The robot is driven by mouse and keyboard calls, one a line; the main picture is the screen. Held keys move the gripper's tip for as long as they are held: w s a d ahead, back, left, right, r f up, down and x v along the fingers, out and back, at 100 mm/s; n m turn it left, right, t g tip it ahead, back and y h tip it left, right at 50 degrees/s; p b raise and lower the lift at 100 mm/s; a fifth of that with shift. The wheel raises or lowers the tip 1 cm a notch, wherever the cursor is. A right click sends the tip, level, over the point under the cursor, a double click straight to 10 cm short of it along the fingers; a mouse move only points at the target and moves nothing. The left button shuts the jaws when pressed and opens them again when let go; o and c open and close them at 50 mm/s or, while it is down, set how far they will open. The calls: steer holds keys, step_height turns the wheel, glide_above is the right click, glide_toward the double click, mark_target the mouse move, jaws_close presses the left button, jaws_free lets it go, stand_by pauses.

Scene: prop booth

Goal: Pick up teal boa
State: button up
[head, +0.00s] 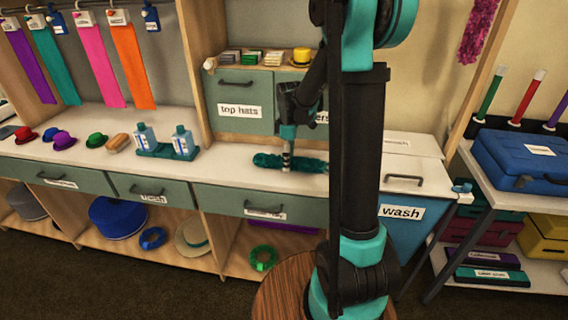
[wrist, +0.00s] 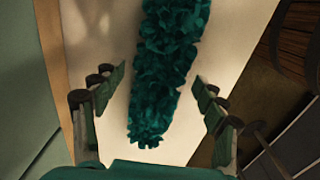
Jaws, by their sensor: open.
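The teal boa (head: 268,160) is a fluffy dark teal strip lying on the white counter (head: 225,170), below the top hats drawer. My gripper (head: 287,160) is over the boa in the head view, pointing down; my arm hides part of the scene to its right. In the wrist view the boa (wrist: 168,65) runs from the top edge down between the two fingers. My gripper (wrist: 160,98) is open, with one finger on each side of the boa and a gap on both sides. Neither finger appears to touch it.
Two blue-labelled bottles (head: 183,142) stand on a teal holder left of the boa. A blue wash bin (head: 400,235) stands right of the counter. A round wooden top (head: 285,290) is in front.

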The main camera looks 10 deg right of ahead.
steer(key=shift+f, duration=0.15)
steer(key=c, duration=1.2)
steer(key=shift+c, duration=0.2)
